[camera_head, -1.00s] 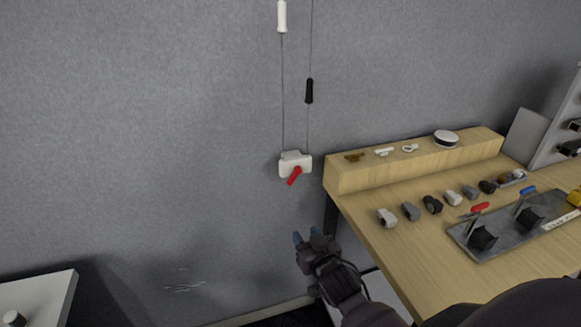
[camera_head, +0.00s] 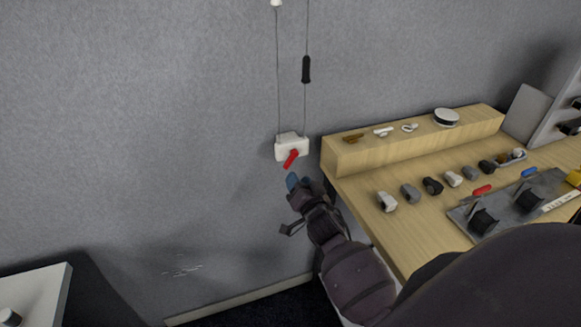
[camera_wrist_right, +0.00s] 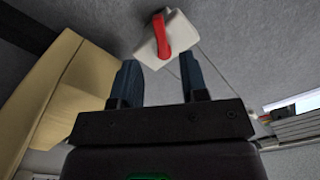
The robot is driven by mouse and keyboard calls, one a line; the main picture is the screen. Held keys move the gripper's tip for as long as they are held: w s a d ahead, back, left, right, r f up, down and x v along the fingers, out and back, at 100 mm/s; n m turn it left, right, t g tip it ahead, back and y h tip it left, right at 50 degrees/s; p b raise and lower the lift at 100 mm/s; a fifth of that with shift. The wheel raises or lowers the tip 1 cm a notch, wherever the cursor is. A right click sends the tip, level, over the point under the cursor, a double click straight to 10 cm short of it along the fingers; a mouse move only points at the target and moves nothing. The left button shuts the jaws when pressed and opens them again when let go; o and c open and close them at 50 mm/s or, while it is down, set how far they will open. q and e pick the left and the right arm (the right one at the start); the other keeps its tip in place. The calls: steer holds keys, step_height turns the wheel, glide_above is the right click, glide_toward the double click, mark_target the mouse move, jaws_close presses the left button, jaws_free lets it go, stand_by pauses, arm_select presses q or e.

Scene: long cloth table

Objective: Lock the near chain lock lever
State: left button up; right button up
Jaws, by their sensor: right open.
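The white chain lock box (camera_head: 292,147) is on the grey wall, with two cords running up from it. Its red lever (camera_head: 290,159) slants down and to the left in the head view. In the right wrist view the white box (camera_wrist_right: 176,38) and the red lever (camera_wrist_right: 161,36) show just beyond my fingertips. My right gripper (camera_head: 292,182) is just below the lever in the head view. In the wrist view my right gripper (camera_wrist_right: 160,75) is open with its blue fingers apart and nothing between them. I see no contact with the lever. My left gripper is not in view.
A wooden table (camera_head: 405,225) with a raised wooden block (camera_head: 415,140) stands close on the right, holding several small parts and a grey metal plate (camera_head: 515,208). A black handle (camera_head: 306,69) hangs on one cord. A white surface (camera_head: 38,300) is at lower left. The wall left of the lock is clear.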

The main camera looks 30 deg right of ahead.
mark_target(289, 165)
steer(key=x, duration=0.6)
steer(key=shift+w+d, duration=0.15)
steer(key=shift+w, duration=0.2)
jaws_close()
